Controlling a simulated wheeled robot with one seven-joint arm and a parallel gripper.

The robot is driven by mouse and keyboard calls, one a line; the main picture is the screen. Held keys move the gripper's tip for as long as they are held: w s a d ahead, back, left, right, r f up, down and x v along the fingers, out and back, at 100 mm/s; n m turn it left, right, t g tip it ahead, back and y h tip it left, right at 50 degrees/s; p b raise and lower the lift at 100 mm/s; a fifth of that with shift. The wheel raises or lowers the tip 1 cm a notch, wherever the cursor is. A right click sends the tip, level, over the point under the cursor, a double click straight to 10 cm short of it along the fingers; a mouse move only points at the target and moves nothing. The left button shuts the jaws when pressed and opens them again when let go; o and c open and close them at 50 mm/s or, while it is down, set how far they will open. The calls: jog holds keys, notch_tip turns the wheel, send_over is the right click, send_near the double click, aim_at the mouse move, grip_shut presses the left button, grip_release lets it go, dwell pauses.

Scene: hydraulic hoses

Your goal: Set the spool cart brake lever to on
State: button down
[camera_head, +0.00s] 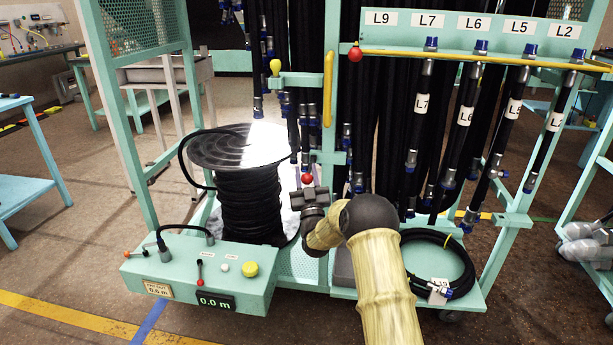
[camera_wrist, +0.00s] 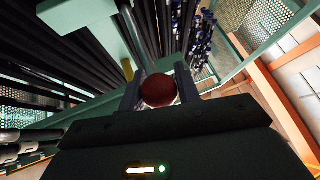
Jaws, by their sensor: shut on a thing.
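A red ball knob (camera_head: 307,179) shows right at my gripper (camera_head: 309,192), low on the cart's frame beside the hose spool (camera_head: 245,185). In the wrist view, the red knob (camera_wrist: 158,90) sits between the two dark fingers of my gripper (camera_wrist: 160,88), which are shut on it. A pale rod (camera_wrist: 130,32) runs up and away behind the knob. I cannot tell whether this knob is the brake lever's, and I see no on or off mark beside it. My gripper and wrist hide the area below the knob.
Hoses hang from the labelled rack (camera_head: 470,35). A coiled hose (camera_head: 465,275) lies on the right shelf. Open floor lies in front.

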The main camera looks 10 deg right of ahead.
jog(key=shift+a+f, duration=0.1)
jog(key=shift+f, duration=0.1)
jog(key=c, duration=1)
grip_release()
jog(key=shift+r, duration=0.15)
jog(key=shift+c, duration=0.2)
jog(key=shift+s, duration=0.1)
jog(key=b+v, duration=0.7)
jog(key=v, duration=1)
jog(key=shift+s, duration=0.15)
